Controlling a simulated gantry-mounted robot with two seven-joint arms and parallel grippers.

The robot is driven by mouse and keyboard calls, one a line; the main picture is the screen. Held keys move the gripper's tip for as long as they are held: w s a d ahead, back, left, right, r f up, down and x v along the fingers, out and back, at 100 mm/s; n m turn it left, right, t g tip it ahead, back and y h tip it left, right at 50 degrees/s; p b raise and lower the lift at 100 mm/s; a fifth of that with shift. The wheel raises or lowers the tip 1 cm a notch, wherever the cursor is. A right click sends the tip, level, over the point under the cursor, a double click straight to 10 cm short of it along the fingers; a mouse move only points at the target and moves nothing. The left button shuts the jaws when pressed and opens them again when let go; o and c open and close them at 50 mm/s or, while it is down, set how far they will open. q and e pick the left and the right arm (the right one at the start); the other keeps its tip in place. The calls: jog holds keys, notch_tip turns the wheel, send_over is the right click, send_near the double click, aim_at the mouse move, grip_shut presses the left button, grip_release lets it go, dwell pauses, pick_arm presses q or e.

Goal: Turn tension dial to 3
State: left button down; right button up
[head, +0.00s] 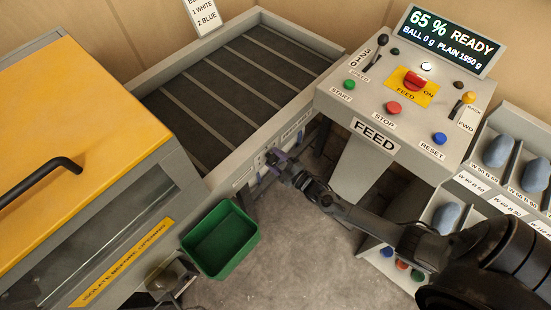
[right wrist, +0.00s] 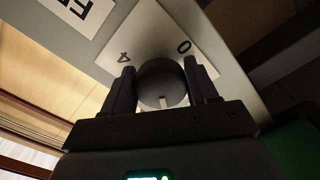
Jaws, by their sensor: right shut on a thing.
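The tension dial (right wrist: 162,82) is a round dark grey knob on a white plate in the right wrist view. The plate (right wrist: 150,40) shows a 0 and a 4; other figures are hidden or out of view. A short pale mark shows on the knob's edge nearest my gripper's palm. My right gripper (right wrist: 163,85) is shut on the knob, one finger on each side. In the head view the right gripper (head: 276,158) is at the side panel of the slatted conveyor (head: 240,166) and hides the dial. My left gripper is not seen.
A green bin (head: 220,238) hangs left of my right gripper. The feed console (head: 400,100) stands to the right, with buttons, levers and a lit display. A yellow-lidded machine (head: 70,110) is at the left. A rack with grey-blue weights (head: 500,150) is at the right.

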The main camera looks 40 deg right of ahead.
jog(key=m, duration=0.3)
jog(key=shift+m, duration=0.4)
jog(key=m+p, duration=0.1)
jog(key=m, duration=0.2)
jog(key=shift+a+f, duration=0.1)
jog(key=m, duration=0.3)
jog(key=shift+a, duration=0.1)
jog(key=shift+m, duration=0.4)
jog(key=shift+f+p, duration=0.1)
jog(key=shift+p, duration=0.2)
jog(key=o, duration=1)
jog(key=shift+s, duration=0.1)
